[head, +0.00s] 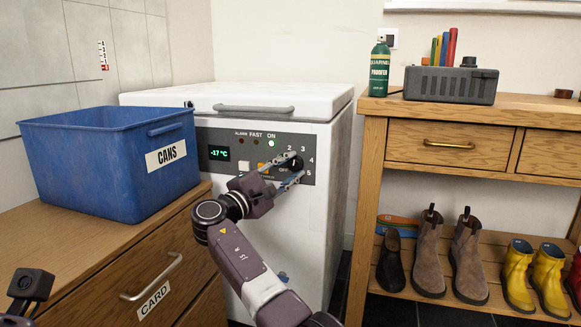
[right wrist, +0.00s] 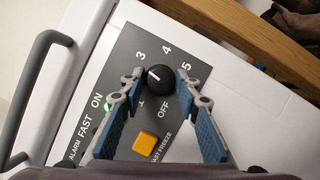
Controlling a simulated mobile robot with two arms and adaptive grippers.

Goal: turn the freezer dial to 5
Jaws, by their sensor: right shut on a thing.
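The white chest freezer (head: 270,105) has a grey control panel with a black dial (right wrist: 160,79). Numbers and OFF ring the dial; 3, 4 and 5 are readable in the right wrist view. Its white pointer line faces up-left there, roughly between the covered 2 position and 3. My right gripper (head: 291,169) is at the panel, and in the right wrist view (right wrist: 157,76) its two fingertips are closed on opposite sides of the dial. In the head view the fingers partly hide the dial. My left gripper is out of view.
A blue CANS bin (head: 90,165) stands on the wooden cabinet (head: 95,262) left of the freezer. A wooden bench (head: 377,145) with a green spray can (head: 379,70) and a grey box (head: 450,86) is at right, with boots (head: 427,250) below. An orange button (right wrist: 146,144) sits near the dial.

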